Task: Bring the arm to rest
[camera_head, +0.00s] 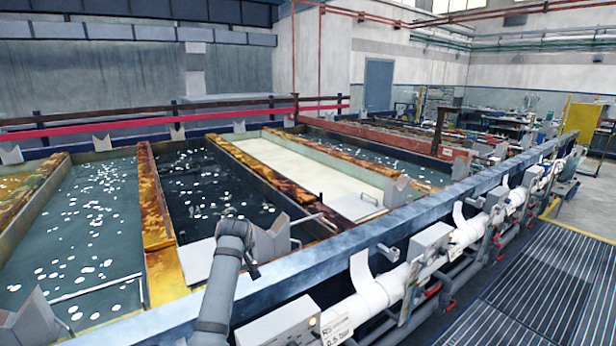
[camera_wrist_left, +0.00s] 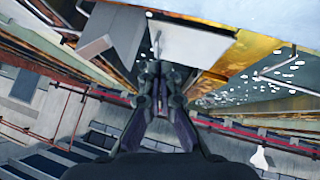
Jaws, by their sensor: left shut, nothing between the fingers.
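My left arm (camera_head: 222,285) rises from the bottom of the head view, over the tank line's front rail. Its grey joint stands in front of the tanks. The fingers are not clear in that view. In the left wrist view my left gripper (camera_wrist_left: 160,78) is shut and empty, its two dark fingers meeting near the middle. A pale plate (camera_wrist_left: 190,42) and the tanks show beyond the fingertips. No held object shows. My right arm and gripper are in neither view.
A long blue-grey rail (camera_head: 330,245) edges the tanks, with white pipes (camera_head: 375,290) along its outer side. V-shaped grey supports (camera_head: 400,190) stand on the rims. A dark tank (camera_head: 205,190) lies behind the arm. Grated floor (camera_head: 545,285) at right is clear.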

